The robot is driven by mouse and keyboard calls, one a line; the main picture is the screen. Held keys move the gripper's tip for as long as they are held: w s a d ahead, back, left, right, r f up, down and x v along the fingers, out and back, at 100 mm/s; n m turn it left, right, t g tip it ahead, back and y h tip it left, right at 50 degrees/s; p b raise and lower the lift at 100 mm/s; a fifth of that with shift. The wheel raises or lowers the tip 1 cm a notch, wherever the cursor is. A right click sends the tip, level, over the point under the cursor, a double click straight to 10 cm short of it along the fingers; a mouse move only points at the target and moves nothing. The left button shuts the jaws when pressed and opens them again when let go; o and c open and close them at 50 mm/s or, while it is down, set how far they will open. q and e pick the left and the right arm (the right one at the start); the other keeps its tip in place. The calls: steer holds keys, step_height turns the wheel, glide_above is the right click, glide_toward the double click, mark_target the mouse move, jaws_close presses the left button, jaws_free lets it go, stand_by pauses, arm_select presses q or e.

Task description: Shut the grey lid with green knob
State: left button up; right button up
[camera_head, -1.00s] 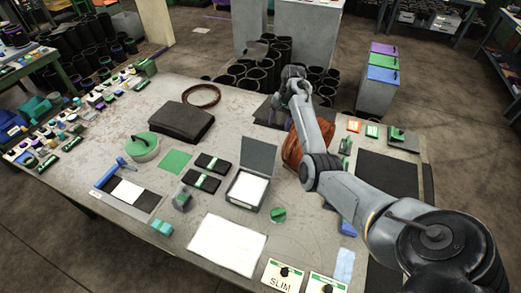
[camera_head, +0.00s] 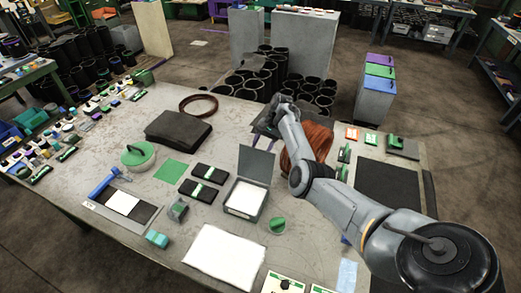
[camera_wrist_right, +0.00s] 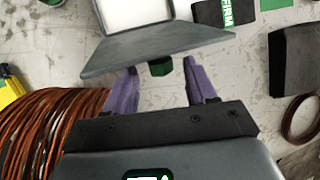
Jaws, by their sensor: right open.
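The grey lid (camera_head: 257,163) stands open, near upright, at the back of a grey box (camera_head: 234,209) with a white inside. In the right wrist view I see the lid's outer face (camera_wrist_right: 155,46) with the green knob (camera_wrist_right: 160,67) on it. My right gripper (camera_wrist_right: 161,76) is open behind the lid, its purple fingers on either side of the knob with gaps showing. Whether the fingertips touch the lid is unclear. My left gripper is not in view.
An orange-brown coil (camera_head: 307,148) lies right of the box. Black green-banded packs (camera_head: 203,183) lie left of it, and a dark folded block (camera_head: 179,129) lies further back. A white sheet (camera_head: 224,255) lies in front. A round green knob-like piece (camera_head: 277,225) lies near the box.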

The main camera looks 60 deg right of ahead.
steer(key=shift+x, duration=0.85)
jaws_close()
